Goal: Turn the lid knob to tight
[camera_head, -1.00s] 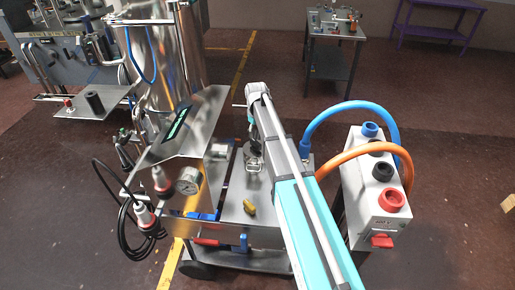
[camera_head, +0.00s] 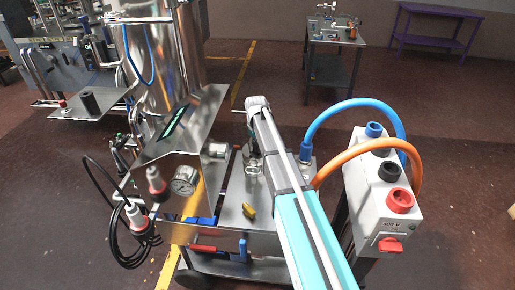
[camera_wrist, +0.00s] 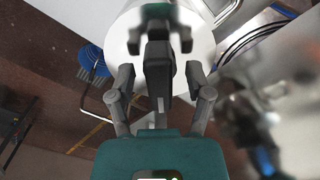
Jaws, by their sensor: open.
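In the wrist view a pale round lid (camera_wrist: 198,43) fills the top middle. A dark, lobed part that looks like the lid knob (camera_wrist: 158,62) stands in front of it, partly blurred. My gripper (camera_wrist: 159,74) is open, with one finger on the left and one on the right of this dark part. I cannot tell whether the fingers touch it. Any tight marking is not readable.
A white socket box (camera_head: 369,190) with blue and orange hoses stands close on the right.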

